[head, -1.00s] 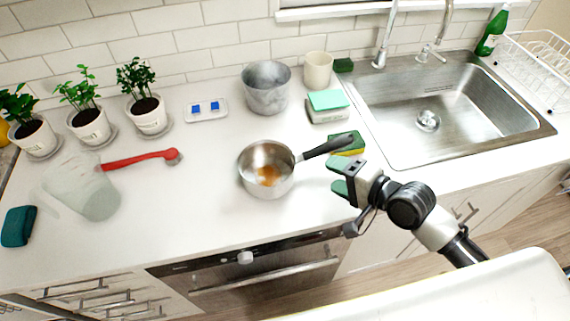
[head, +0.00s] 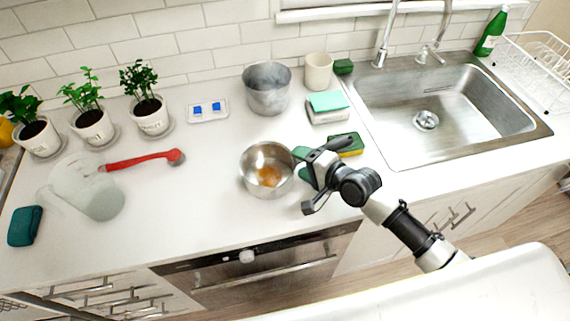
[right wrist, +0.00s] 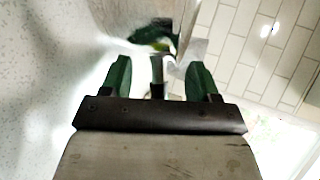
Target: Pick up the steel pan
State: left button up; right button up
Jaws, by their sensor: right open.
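The steel pan (head: 256,181) is a small shiny saucepan with an orange-brown patch inside. It stands upright on the white counter, its dark handle pointing right. My right gripper (head: 303,166), with green fingers, is open at the pan's right side by the handle, and the hand hides part of the handle. In the right wrist view a narrow dark piece, seemingly the handle (right wrist: 157,76), shows between the two open fingers; I cannot tell whether they touch it. My left gripper is not in view.
A yellow-green sponge (head: 347,144) lies just right of the hand. Behind are a grey metal pot (head: 267,90), a cream cup (head: 318,71) and a sponge holder (head: 328,114). A red brush (head: 145,160) and a clear jug (head: 90,190) are left. The sink (head: 440,105) is right.

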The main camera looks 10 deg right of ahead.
jog(key=shift+s, duration=0.2)
grip_shut()
jog(key=shift+f, duration=0.1)
